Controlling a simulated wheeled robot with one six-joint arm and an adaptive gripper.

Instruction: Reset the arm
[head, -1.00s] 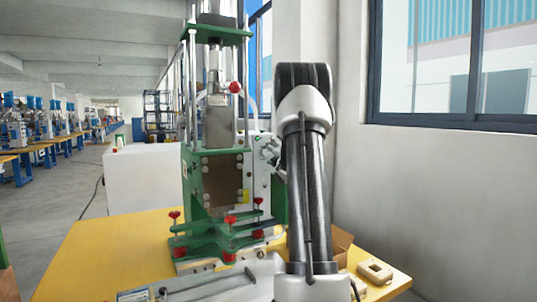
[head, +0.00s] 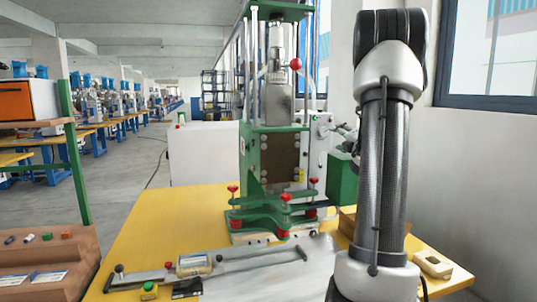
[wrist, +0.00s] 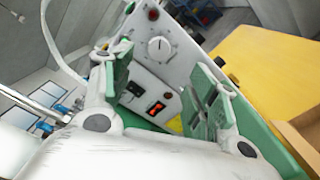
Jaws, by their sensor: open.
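My arm (head: 385,150) stands upright at the right of the head view, in front of the wall. My gripper (wrist: 163,78) shows in the wrist view with its two green-padded fingers spread wide and nothing between them. Beyond the fingers is a grey control panel (wrist: 160,48) with a white knob and a red-lit switch. In the head view the gripper is mostly hidden behind my arm, near the right side of the green press machine (head: 270,160). The press stands on the yellow table (head: 150,220).
A metal lever tool (head: 215,265) lies along the table's front. A beige block (head: 433,264) and a cardboard box (head: 347,222) sit at the right, close to my arm. A brown stepped rack (head: 45,255) with small parts stands at the left. The table's left part is clear.

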